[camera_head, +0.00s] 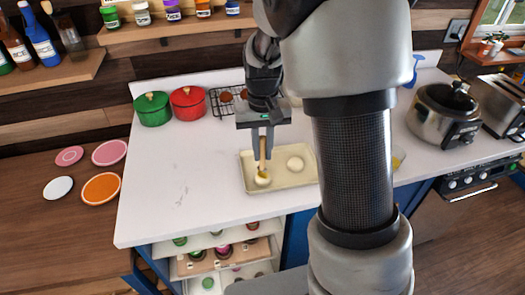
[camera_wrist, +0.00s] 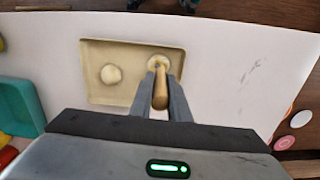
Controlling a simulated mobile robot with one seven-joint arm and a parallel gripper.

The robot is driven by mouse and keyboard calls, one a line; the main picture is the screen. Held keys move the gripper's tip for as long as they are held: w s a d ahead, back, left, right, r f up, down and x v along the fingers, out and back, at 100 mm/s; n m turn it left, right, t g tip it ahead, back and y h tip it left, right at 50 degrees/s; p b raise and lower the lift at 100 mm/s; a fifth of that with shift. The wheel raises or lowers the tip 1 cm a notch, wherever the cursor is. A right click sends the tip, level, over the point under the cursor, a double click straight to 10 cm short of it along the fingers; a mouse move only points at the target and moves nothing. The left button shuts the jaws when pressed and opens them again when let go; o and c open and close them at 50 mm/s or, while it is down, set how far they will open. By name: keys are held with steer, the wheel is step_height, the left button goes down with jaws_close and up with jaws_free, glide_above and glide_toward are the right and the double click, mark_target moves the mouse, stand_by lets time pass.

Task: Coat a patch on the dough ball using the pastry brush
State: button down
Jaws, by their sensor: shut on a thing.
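My gripper (camera_head: 262,137) is shut on the wooden handle of the pastry brush (camera_head: 262,153) above the counter. The brush points down, with its tip at a pale dough ball (camera_head: 263,181) on the left of a beige tray (camera_head: 285,187). The tip looks to be touching the ball's top, but I cannot be sure of contact. In the wrist view the brush handle (camera_wrist: 160,92) lies between my fingers and partly hides that ball (camera_wrist: 153,61). A second pale dough ball (camera_head: 295,163) sits apart on the same tray; it also shows in the wrist view (camera_wrist: 111,74).
A green pot (camera_head: 153,110), a red pot (camera_head: 187,104) and a wire rack (camera_head: 226,102) stand behind the tray. A steel cooker (camera_head: 440,112) is at the right. The counter left of the tray is clear. Open drawers (camera_head: 215,262) are below the front edge.

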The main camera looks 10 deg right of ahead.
mark_target(263, 138)
steer(key=shift+w+d, duration=0.15)
steer(key=shift+w, duration=0.25)
step_height(263, 138, up, 4)
steer(key=shift+s+f+p, duration=0.1)
steer(key=shift+f+p, duration=0.05)
steer(key=shift+p, duration=1)
steer(key=shift+r+p, duration=0.55)
steer(key=shift+r, duration=0.1)
steer(key=shift+r+p, duration=1.15)
steer(key=shift+r, duration=0.5)
steer(key=shift+f, duration=0.15)
